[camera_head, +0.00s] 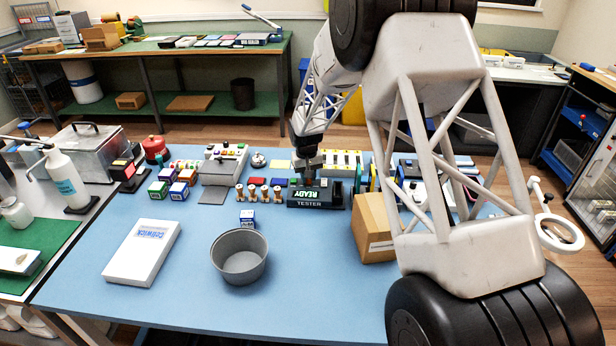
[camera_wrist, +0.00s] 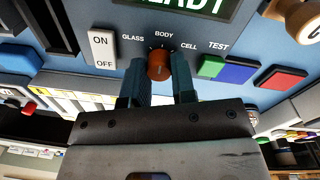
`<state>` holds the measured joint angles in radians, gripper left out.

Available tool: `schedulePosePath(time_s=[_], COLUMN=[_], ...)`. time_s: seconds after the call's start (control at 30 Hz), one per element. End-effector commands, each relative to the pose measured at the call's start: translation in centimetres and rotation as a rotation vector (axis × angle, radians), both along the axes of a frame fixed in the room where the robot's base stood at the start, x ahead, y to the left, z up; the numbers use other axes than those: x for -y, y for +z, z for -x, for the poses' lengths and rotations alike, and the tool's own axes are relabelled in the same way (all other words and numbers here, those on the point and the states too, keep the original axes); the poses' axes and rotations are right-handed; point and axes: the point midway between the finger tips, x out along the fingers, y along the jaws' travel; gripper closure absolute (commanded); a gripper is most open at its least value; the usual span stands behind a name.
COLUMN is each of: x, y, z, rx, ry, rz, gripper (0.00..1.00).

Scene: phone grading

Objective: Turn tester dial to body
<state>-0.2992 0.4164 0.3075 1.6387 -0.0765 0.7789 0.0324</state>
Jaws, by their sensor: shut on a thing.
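The tester (camera_head: 318,203) stands on the blue table, its display reading READY. In the wrist view its grey panel (camera_wrist: 225,46) shows an orange dial (camera_wrist: 160,66) below the labels GLASS, BODY and CELL. My gripper (camera_wrist: 160,82) is shut on the dial, one finger on each side of it. BODY lies straight above the dial in this view. Which mark the dial points to is too small to tell. In the head view my gripper (camera_head: 309,180) reaches down to the tester from behind and hides the dial.
Small figures (camera_head: 264,192) stand left of the tester, and a cardboard box (camera_head: 373,230) stands right. A grey bowl (camera_head: 239,257) and a white box (camera_head: 142,252) are in front.

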Motion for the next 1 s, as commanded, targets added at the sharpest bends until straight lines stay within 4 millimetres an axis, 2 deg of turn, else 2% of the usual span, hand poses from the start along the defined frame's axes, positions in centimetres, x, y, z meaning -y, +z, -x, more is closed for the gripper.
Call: schedulePosePath(time_s=[0.37,0.4,0.57,1.0], x=[0.03,0.03,0.03,-0.02], y=[-0.02,-0.02,-0.01,0.61], z=[0.06,0.06,0.04,0.01], rx=[-0.002,-0.002,-0.002,0.000], ry=[-0.007,-0.007,-0.007,-0.006], rz=[0.001,0.001,0.001,0.000], gripper=[0.99,0.72,0.50,0.50])
